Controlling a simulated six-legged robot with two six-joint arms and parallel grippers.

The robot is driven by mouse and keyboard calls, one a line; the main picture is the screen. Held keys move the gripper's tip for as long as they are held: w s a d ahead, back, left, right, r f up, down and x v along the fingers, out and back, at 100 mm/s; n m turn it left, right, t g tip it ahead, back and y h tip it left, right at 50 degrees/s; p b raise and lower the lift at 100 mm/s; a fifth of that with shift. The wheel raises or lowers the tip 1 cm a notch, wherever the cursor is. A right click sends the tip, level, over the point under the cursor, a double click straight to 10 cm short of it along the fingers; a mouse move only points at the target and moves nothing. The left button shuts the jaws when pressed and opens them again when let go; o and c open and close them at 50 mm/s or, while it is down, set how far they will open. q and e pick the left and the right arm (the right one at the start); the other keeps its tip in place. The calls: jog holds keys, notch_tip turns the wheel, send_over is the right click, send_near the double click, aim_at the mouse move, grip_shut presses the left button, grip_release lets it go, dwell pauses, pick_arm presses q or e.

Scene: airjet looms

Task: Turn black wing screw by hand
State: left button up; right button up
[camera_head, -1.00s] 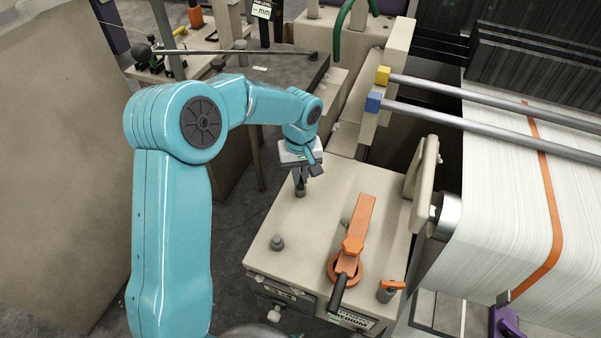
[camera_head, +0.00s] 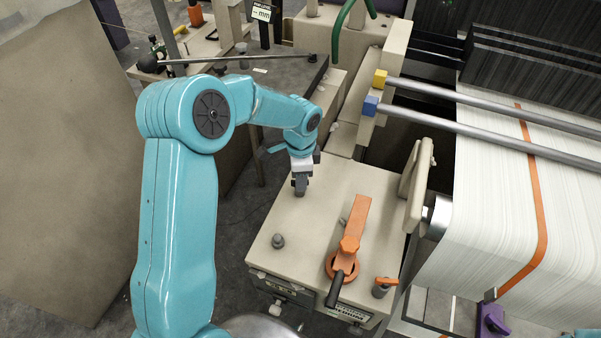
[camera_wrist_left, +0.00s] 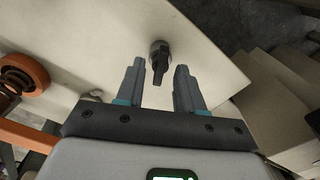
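The black wing screw (camera_wrist_left: 159,58) stands on the beige machine top in the left wrist view, with a round collar and a narrow dark wing. My left gripper (camera_wrist_left: 158,74) is open, with one finger on each side of the wing's line. A gap shows between each finger and the screw, and I see no contact. My right gripper is not in view.
An orange lever (camera_head: 351,240) with a black handle lies right of the gripper. A smaller orange-handled valve (camera_head: 382,287) is at the front edge. A beige upright plate (camera_head: 415,185) bounds the right side.

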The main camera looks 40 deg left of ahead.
pick_arm(q)
notch_tip(320, 180, up, 6)
jog(key=p, duration=0.4)
dwell(0.4)
jog(key=shift+r, duration=0.15)
notch_tip(320, 180, up, 16)
jog(key=b, duration=0.1)
dwell(0.4)
